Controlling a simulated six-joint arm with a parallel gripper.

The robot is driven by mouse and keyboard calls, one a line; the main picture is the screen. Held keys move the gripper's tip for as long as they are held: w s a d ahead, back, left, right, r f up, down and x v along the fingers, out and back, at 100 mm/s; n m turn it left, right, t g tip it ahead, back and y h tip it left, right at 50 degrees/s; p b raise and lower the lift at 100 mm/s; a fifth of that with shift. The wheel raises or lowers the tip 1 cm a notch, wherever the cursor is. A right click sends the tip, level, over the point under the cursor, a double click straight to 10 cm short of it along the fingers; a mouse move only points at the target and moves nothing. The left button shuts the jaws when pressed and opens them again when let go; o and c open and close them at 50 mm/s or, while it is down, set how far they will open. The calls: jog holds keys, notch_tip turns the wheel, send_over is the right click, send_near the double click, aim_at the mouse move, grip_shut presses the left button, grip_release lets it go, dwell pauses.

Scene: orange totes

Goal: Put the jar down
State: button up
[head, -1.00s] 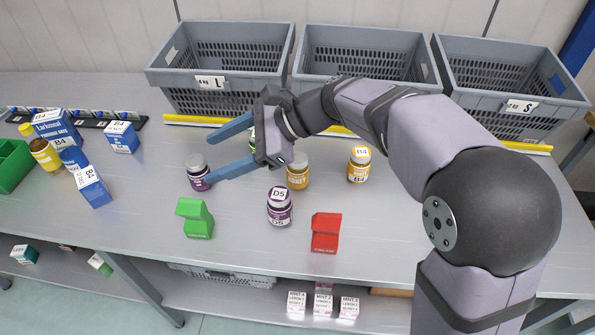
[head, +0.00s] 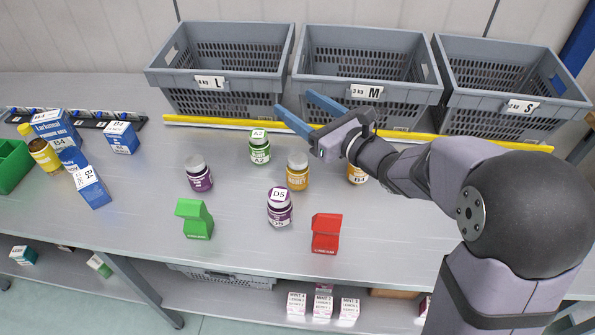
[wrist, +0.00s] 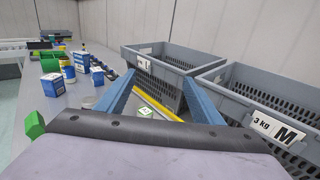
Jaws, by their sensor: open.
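Several jars stand upright on the grey table. A purple jar with a grey lid (head: 199,173) is at the left, and a green jar marked A2 (head: 259,148) is behind it to the right. A yellow jar with a grey lid (head: 297,172) is in the middle, with a purple jar marked D5 (head: 280,208) in front. Another yellow jar (head: 357,174) is partly hidden by my arm. My gripper (head: 295,108) is open and empty, raised near the yellow strip before the middle crate.
Grey crates marked L (head: 220,106), M (head: 420,97) and S (head: 560,105) line the back, behind a yellow strip (head: 225,124). A green holder (head: 194,219) and a red holder (head: 326,233) stand at the front. Blue boxes (head: 122,138) and a yellow bottle (head: 43,155) are at the left.

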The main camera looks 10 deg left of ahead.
aim_at(292, 156)
notch_tip(292, 156, down, 17)
jog(key=shift+f+p, duration=0.2)
jog(key=shift+p, duration=0.25)
dwell(0.4)
jog(key=shift+p+x, duration=0.75)
jog(key=shift+x, duration=1.75)
jog(key=shift+c, duration=0.2)
grip_shut()
jog(key=shift+r, duration=0.15)
notch_tip(292, 156, up, 10)
jog(key=b, duration=0.1)
jog(key=shift+b, duration=0.3)
